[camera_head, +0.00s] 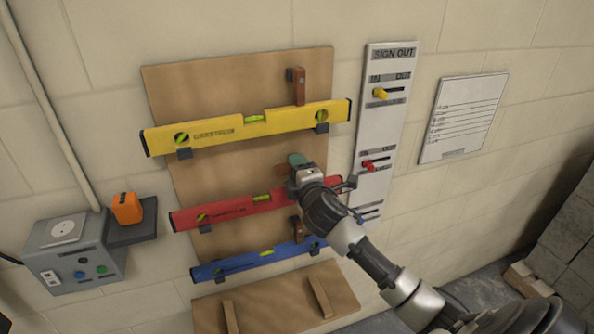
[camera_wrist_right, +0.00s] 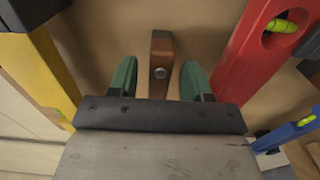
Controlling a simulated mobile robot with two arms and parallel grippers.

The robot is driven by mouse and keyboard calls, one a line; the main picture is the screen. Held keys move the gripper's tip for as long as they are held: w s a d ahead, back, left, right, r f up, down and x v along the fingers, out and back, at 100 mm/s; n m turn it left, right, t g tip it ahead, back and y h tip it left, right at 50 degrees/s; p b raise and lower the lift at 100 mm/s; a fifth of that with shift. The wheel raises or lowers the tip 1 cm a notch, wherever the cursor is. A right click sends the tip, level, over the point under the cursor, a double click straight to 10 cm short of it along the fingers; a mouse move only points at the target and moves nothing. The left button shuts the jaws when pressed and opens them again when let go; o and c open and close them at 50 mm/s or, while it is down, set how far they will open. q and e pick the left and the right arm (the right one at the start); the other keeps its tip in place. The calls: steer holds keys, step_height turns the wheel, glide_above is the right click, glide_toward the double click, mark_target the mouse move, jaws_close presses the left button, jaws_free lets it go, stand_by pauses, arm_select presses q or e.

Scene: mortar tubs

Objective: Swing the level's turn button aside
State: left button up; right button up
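The red level (camera_head: 235,211) rests on the wooden board below the yellow level; it also shows at right in the right wrist view (camera_wrist_right: 262,40). Its brown turn button (camera_wrist_right: 161,65) with a round screw lies lengthwise alongside the level, pointing away from the level's near end and clear of the red body. My right gripper (camera_wrist_right: 158,82) is open, with one green finger on each side of the button and gaps visible. In the head view my right gripper (camera_head: 297,160) hides most of this button. My left gripper is not in view.
The yellow level (camera_head: 280,120) has an upright turn button (camera_head: 300,88). The blue level (camera_head: 235,266) has its own button (camera_head: 296,228), partly hidden by my arm. A sign-out board (camera_head: 372,130) stands close right of my gripper. A grey box (camera_head: 75,262) and orange tool (camera_head: 127,208) are at left.

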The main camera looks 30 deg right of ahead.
steer(key=b+v, duration=0.3)
steer(key=v, duration=0.8)
steer(key=shift+w+d+f, duration=0.1)
steer(key=shift+f, duration=0.05)
stand_by(0.4)
